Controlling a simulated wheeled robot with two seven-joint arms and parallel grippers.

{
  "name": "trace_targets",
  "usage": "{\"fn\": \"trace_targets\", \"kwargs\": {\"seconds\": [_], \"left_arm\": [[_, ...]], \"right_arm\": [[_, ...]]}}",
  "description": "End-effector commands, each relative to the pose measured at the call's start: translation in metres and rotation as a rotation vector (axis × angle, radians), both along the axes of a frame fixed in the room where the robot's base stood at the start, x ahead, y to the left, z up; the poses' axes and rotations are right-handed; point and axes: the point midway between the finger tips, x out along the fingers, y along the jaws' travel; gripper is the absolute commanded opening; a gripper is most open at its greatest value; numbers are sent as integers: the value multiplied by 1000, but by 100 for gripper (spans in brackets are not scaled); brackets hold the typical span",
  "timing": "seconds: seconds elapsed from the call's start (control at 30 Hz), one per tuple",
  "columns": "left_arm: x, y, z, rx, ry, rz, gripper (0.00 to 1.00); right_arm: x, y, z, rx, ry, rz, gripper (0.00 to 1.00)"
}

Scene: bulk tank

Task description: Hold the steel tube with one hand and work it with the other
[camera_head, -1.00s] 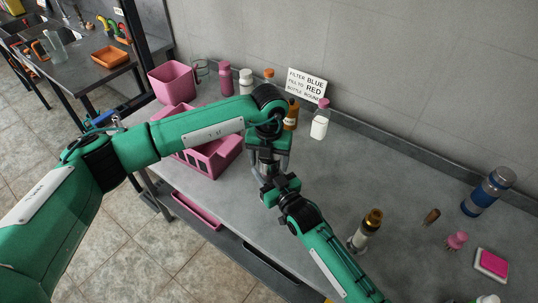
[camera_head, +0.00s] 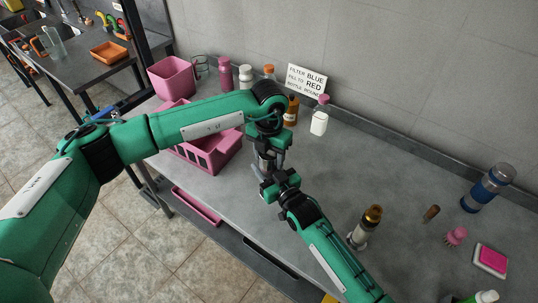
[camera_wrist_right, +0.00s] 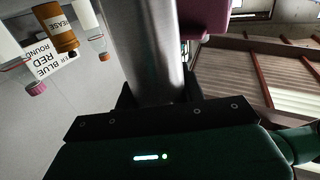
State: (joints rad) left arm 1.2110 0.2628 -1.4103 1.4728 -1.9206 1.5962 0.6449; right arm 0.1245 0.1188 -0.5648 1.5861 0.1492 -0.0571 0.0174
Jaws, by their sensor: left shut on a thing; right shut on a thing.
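The steel tube (camera_head: 261,163) is a grey metal cylinder held over the front part of the bench, mostly hidden between my two grippers in the head view. My left gripper (camera_head: 266,152) reaches down from above and is shut on its upper part. My right gripper (camera_head: 264,183) comes from the lower right and is shut on it lower down. In the right wrist view the tube (camera_wrist_right: 150,45) stands large and close between the dark fingers of my right gripper (camera_wrist_right: 158,95). The tube's ends are hidden.
A pink crate (camera_head: 222,158) stands just left of the grippers, with a pink bin (camera_head: 172,80) behind. Bottles and a sign (camera_head: 306,82) line the wall. A dark-gold-topped bottle (camera_head: 364,228) stands near my right forearm. The bench middle (camera_head: 370,165) is clear.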

Motion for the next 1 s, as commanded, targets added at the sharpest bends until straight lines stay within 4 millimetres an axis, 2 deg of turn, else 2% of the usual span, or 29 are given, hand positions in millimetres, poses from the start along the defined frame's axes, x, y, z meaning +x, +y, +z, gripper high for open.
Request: {"fn": "trace_targets", "kwargs": {"seconds": [0.1,0.13,0.23,0.87,1.0], "left_arm": [[1,1,0,2,-1,3,26],[1,1,0,2,-1,3,55],[1,1,0,1,-1,3,75],[-3,-4,0,-6,4,-4,75],[-3,-4,7,-7,3,-6,75]], "right_arm": [[0,0,1,1,-2,0,0],[0,0,1,1,-2,0,0],[0,0,1,1,-2,0,0],[0,2,1,1,-2,2,0],[0,2,1,1,0,2,0]]}}
